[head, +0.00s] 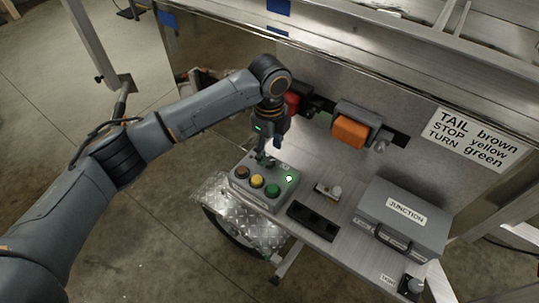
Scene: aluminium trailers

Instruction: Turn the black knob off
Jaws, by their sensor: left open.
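My left gripper (264,160) is open and points down at the back of this box, behind the yellow button. A black knob cannot be made out clearly there; the fingers cover that spot, and I cannot tell whether they touch anything. A small dark switch unit (411,285) with a pale round top is at the shelf's lower right, apart from the gripper. My right gripper is not in view.
A grey junction box (405,212) stands on the right of the shelf. A black slotted block (313,221) and a small switch unit (328,191) lie between it and the control box. Orange (349,132) and red (291,103) lamps are on the panel behind. The floor at left is mostly open.

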